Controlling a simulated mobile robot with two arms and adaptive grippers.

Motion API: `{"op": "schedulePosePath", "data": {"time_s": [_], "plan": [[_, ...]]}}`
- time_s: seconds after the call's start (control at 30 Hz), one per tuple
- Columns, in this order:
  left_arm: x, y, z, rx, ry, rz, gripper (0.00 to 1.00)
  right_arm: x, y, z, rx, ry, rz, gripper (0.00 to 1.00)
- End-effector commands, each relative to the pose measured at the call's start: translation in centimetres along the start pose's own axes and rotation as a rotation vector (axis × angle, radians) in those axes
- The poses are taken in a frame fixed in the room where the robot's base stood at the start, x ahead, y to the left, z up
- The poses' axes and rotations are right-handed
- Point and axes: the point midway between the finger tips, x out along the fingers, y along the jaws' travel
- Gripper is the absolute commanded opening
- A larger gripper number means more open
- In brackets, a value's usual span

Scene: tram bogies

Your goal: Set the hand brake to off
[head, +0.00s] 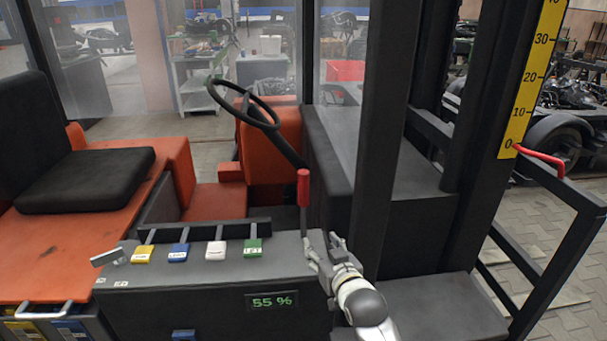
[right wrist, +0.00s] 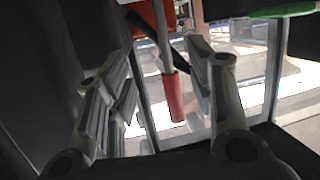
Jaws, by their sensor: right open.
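The hand brake lever (head: 303,190) has a red grip on a thin grey shaft. It stands nearly upright at the right end of the dark control console. My right gripper (head: 321,246) is open, close to the right of the shaft and below the red grip. In the right wrist view the red grip (right wrist: 173,97) and its shaft appear between the open fingers (right wrist: 158,72). I cannot tell whether a finger touches the lever. My left gripper is not in view.
The console (head: 215,300) carries several small coloured levers, including a green one (head: 253,247), and a 55 % display (head: 272,301). A black steering wheel (head: 245,105) is behind. A dark mast post (head: 378,140) stands close to the right of my gripper. A black seat (head: 85,180) is at left.

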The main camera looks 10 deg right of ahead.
Motion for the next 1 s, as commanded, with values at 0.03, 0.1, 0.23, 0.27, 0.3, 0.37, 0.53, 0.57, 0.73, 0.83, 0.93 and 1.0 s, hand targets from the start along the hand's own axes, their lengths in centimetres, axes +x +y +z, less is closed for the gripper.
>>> {"op": "schedulePosePath", "data": {"time_s": [0.03, 0.1, 0.23, 0.27, 0.3, 0.37, 0.53, 0.57, 0.73, 0.83, 0.93, 1.0], "plan": [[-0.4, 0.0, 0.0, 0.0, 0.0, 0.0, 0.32, 0.3, 0.0, -3.9, 0.004, 0.072, -0.001, 0.49], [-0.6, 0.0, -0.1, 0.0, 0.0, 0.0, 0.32, 0.5, -0.1, -7.6, 0.007, 0.149, -0.003, 0.49], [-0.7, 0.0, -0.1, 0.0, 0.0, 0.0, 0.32, 0.5, -0.2, -11.3, 0.01, 0.228, -0.005, 0.49], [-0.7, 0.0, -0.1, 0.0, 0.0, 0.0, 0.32, 0.6, -0.2, -11.7, 0.01, 0.236, -0.006, 0.49], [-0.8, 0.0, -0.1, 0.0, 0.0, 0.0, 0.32, 0.7, -0.2, -12.0, 0.01, 0.242, -0.006, 0.49], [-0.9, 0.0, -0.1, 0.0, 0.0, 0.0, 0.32, 0.9, -0.2, -12.1, 0.011, 0.243, -0.006, 0.49], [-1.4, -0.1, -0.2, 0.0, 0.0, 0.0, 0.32, 2.6, -0.2, -12.6, 0.011, 0.242, -0.006, 0.49], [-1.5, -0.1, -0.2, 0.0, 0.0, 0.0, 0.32, 3.0, -0.2, -12.7, 0.01, 0.241, -0.006, 0.49], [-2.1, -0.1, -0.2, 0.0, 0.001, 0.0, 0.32, 5.3, -0.2, -13.3, 0.011, 0.241, -0.006, 0.49], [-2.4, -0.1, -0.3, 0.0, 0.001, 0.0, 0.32, 6.6, -0.2, -13.5, 0.011, 0.241, -0.006, 0.49], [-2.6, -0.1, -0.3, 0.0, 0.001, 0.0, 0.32, 7.8, -0.2, -13.8, 0.011, 0.241, -0.006, 0.49], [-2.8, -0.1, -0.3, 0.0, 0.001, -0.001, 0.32, 8.6, -0.2, -14.0, 0.011, 0.24, -0.006, 0.49]]}}
